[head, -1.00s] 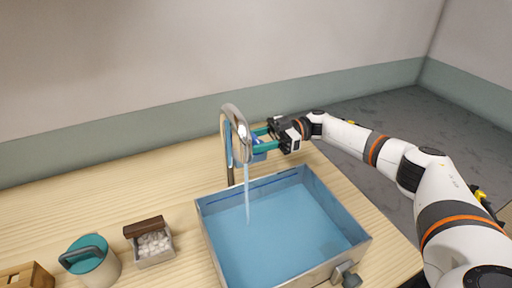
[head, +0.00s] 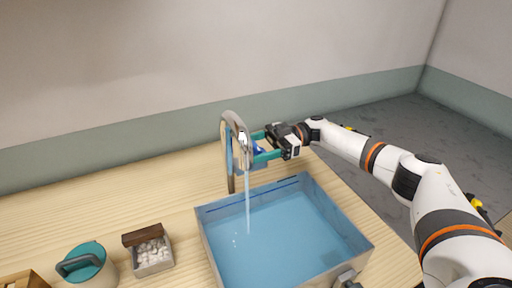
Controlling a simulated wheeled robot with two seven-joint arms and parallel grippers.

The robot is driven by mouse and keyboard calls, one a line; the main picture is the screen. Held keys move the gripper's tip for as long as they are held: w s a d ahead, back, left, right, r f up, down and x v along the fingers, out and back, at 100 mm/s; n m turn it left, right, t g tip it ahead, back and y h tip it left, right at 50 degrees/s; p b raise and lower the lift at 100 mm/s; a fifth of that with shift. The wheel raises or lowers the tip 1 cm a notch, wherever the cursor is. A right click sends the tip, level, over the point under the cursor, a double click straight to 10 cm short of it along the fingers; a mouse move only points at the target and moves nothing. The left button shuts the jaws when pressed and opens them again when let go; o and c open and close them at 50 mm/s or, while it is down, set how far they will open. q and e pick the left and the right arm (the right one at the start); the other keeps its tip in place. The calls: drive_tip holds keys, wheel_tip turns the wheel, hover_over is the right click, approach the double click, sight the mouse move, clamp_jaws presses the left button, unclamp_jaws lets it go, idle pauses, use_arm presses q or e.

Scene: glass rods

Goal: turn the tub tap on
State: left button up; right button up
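The tub (head: 374,243) is a square metal-walled basin with blue water in it, on the wooden counter. The tap (head: 237,121) is a curved metal spout at its back edge. A stream of water (head: 248,195) runs from the spout into the tub. My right gripper (head: 260,147) is at the tap, its teal fingers reaching to the left beside a blue part (head: 257,150) behind the spout. The spout partly hides the fingertips, so I cannot tell whether they grip that part. My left gripper is not in view.
A small box of white pebbles (head: 153,257) with a brown block on its rim stands left of the tub. A teal-lidded canister (head: 84,262) and a wooden box (head: 22,281) are at the lower left. The counter (head: 150,205) behind them is clear.

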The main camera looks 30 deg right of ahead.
drive_tip(key=d+b, duration=0.4)
drive_tip(key=d, duration=0.8)
drive_tip(key=shift+s, duration=0.25)
